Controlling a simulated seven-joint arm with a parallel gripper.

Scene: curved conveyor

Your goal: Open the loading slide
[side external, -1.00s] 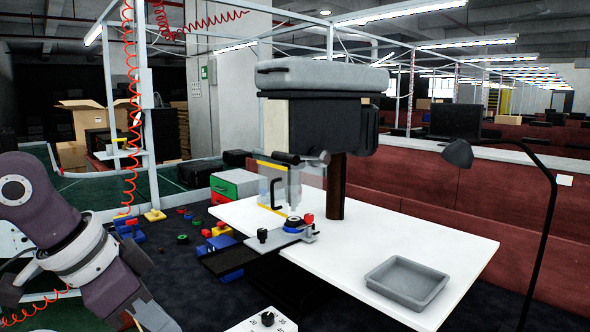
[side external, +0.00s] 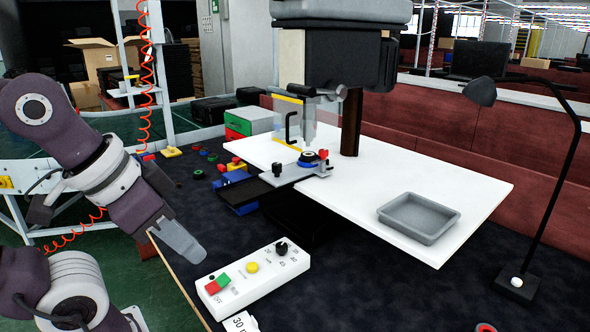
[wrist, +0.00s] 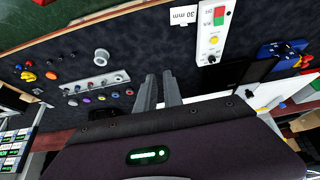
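The press fixture sits on the white table (side external: 420,195) in the side external view. A dark flat slide (side external: 242,192) sticks out to the left from a grey metal plate (side external: 305,172) with a black knob (side external: 277,169). A round dark part (side external: 309,157) sits on the fixture by a clear guard (side external: 308,122). In the wrist view, the fixture's blue part (wrist: 280,50) is at the right. My gripper (side external: 190,243) points down, left of and apart from the slide. In the wrist view, its fingers (wrist: 160,90) are parallel with a narrow gap and nothing between them.
A white control box (side external: 254,276) with red, green and yellow buttons and a knob lies between my gripper and the table. A grey tray (side external: 420,217) rests on the table. A lamp (side external: 530,180) stands at the right. Small coloured parts lie behind the slide.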

